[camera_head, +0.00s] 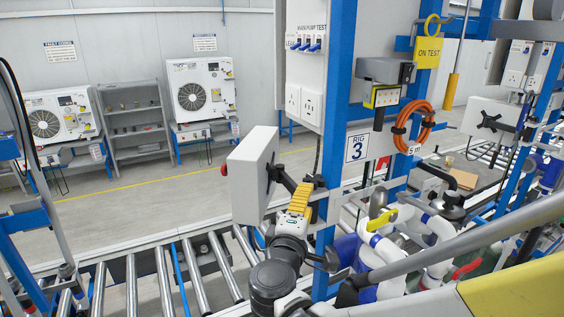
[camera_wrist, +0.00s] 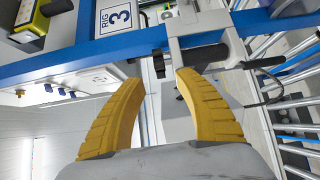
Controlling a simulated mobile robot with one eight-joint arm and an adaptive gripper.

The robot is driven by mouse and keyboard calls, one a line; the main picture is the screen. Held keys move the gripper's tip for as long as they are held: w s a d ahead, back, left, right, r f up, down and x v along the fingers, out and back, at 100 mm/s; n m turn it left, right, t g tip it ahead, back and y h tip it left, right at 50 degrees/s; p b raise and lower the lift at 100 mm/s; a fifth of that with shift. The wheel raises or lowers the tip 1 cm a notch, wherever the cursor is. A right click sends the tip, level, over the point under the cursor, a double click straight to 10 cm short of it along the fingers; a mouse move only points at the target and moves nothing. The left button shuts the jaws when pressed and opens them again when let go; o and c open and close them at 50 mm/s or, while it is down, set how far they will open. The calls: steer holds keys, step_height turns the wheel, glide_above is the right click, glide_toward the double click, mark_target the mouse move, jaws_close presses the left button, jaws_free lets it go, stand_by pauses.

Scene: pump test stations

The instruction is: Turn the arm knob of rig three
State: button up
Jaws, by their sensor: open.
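The RIG 3 sign (camera_head: 357,148) is on the blue post of rig three; it also shows in the wrist view (camera_wrist: 118,16). A grey monitor (camera_head: 253,175) hangs left of the post on a black jointed arm (camera_head: 285,180). My gripper (camera_head: 303,188) is at this arm, close to the post, with its yellow fingers pointing up toward it. In the wrist view my gripper (camera_wrist: 159,78) has its two fingers apart, with a small dark part, perhaps the arm knob (camera_wrist: 159,64), just beyond and between the tips. I cannot tell whether they touch it. The knob is not clear in the head view.
A blue rail (camera_wrist: 90,55) crosses the wrist view close by the fingers. A roller conveyor (camera_head: 165,278) runs below. White pipes with yellow and red valve handles (camera_head: 383,219) stand right of my arm. An orange hose coil (camera_head: 412,126) hangs on the rig.

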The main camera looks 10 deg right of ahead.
mark_target(314, 178)
steer(key=p+x, duration=0.1)
steer(key=x, duration=0.8)
steer(key=shift+w+d, duration=0.15)
steer(key=shift+d, duration=0.1)
jaws_close()
